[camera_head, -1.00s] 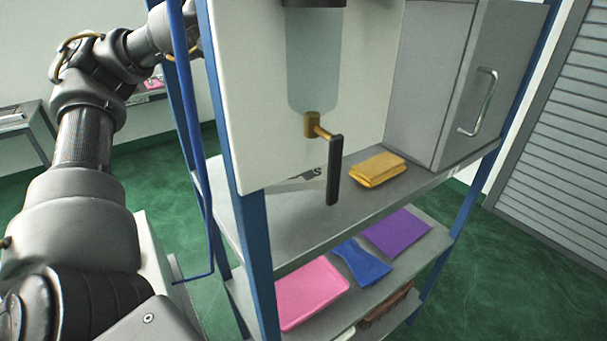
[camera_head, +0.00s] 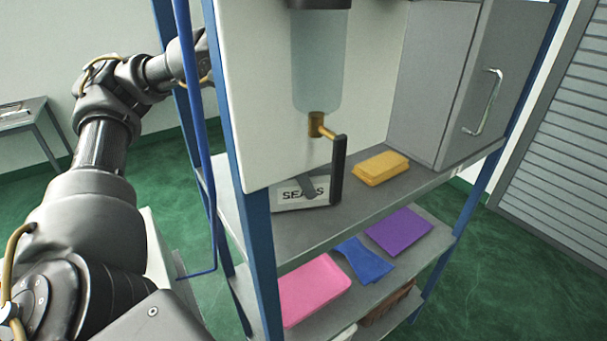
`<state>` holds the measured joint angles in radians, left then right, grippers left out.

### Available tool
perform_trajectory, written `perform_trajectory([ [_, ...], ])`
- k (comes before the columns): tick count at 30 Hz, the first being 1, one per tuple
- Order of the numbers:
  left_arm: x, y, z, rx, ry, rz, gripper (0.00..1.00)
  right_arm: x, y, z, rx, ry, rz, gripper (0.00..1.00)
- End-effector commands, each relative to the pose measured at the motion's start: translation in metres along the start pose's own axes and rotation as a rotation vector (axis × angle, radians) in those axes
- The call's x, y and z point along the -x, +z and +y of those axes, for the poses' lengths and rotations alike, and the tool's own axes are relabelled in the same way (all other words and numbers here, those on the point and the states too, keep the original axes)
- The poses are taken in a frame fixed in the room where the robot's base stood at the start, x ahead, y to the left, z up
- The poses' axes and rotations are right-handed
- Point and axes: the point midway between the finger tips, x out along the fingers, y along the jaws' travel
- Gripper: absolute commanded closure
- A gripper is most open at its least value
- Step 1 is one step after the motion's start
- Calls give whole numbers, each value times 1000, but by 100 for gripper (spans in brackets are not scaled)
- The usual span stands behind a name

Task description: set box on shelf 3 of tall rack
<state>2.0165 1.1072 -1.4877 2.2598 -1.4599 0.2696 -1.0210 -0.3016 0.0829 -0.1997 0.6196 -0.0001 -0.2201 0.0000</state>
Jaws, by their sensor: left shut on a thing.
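The box (camera_head: 291,201) is pale, with dark lettering that reads like "SEALS". My left arm comes in from the left and passes behind the blue post of the tall rack (camera_head: 259,235). A dark finger of my left gripper (camera_head: 309,188) lies across the box; the gripper is shut on it. The panel hides the rest of the gripper and the box's upper part. I cannot tell whether the box touches the shelf. My right gripper is not in view.
The white panel (camera_head: 255,110) carries a dispenser (camera_head: 318,70) with a black lever (camera_head: 338,170) in front of the shelf. A yellow folded cloth (camera_head: 380,168) and a grey cabinet (camera_head: 435,85) stand to the right. Below lie a pink tray (camera_head: 312,290), blue cloth (camera_head: 364,262) and purple sheet (camera_head: 400,232).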

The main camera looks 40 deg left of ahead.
Motion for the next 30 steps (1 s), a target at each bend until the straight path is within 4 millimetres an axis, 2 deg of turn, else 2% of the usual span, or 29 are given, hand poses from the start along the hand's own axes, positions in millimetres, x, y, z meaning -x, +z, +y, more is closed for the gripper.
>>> perform_trajectory([
  [2,-3,-1,0,0,0,0,81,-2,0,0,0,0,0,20],
  [3,-2,-1,0,0,-1,1,38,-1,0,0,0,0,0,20],
  [7,-2,-1,0,0,0,1,21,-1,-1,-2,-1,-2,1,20],
  [15,-2,-1,0,0,0,0,20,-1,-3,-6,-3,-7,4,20],
  [20,6,1,0,0,2,-1,20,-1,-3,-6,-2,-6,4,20],
  [30,49,1,1,-1,4,-3,20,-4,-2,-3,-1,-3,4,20],
])
